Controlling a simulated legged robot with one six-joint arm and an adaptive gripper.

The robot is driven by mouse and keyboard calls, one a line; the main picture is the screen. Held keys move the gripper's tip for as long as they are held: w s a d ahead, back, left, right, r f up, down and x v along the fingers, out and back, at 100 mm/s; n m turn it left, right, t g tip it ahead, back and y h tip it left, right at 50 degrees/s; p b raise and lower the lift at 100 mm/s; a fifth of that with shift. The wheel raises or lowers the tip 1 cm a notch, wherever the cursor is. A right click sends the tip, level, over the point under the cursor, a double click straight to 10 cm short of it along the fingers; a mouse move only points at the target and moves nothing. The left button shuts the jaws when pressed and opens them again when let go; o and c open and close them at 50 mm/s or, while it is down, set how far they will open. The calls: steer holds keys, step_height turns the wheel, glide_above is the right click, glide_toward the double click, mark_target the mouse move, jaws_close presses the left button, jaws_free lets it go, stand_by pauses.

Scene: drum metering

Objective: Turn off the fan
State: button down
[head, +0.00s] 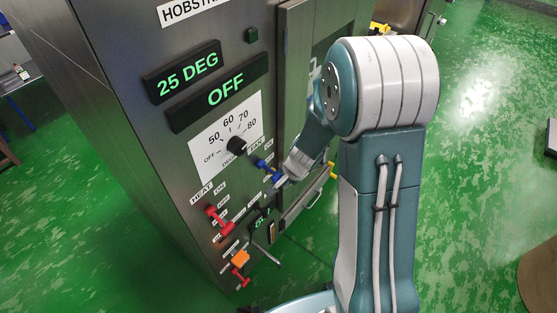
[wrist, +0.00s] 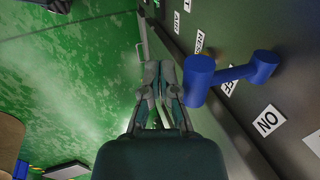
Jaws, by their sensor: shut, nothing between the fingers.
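A blue lever switch (head: 262,165) sits on the metal cabinet front beside the FAN label (head: 254,142). In the wrist view the blue lever (wrist: 228,74) is large, with a round knob at its left end, and an upside-down ON label (wrist: 268,120) lies below it. My gripper (head: 277,180) is at the lower right end of the lever in the head view. In the wrist view my gripper (wrist: 158,72) is shut and empty, just left of the lever's knob; I cannot tell whether they touch.
The cabinet has a 25 DEG display (head: 187,74), an OFF display (head: 222,95) and a black dial (head: 236,145). Red handles (head: 217,220) and an orange knob (head: 240,258) stick out below. A door with a long bar handle (head: 305,200) is to the right. Green floor (head: 480,120) lies around.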

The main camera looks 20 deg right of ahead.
stand_by(0.5)
steer(key=shift+r, duration=0.8)
steer(key=s+d+r, duration=0.6)
steer(key=s+r, duration=0.2)
steer(key=s, duration=0.1)
steer(key=shift+d+r, duration=0.2)
steer(key=shift+r, duration=0.05)
